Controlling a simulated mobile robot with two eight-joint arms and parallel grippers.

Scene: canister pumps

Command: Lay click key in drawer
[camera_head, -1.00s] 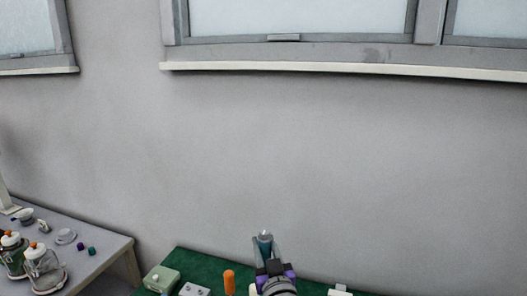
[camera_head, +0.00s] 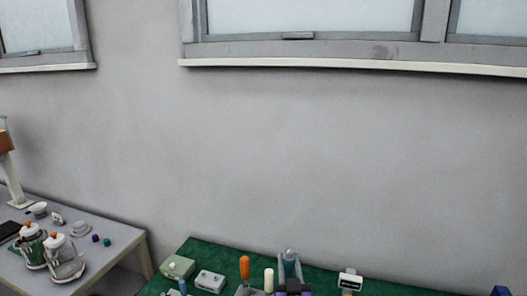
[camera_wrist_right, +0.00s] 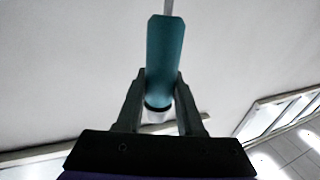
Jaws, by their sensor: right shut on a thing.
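My right gripper (camera_head: 289,262) is over the green mat at the bottom of the head view. Its two fingers (camera_wrist_right: 160,100) are closed on the teal handle of a tool (camera_wrist_right: 165,50) in the right wrist view. A thin metal shaft runs out of the top of the handle, and a pale end cap shows between the fingers. This tool may be the click key; its far end is cut off. No drawer is visible in either view. My left gripper is not in view.
On the green mat (camera_head: 390,285) stand an orange handle (camera_head: 244,267), a cream cylinder (camera_head: 268,280), a green box (camera_head: 177,267), a grey box (camera_head: 210,281) and a white display unit (camera_head: 350,281). A grey table (camera_head: 110,262) with jugs stands left.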

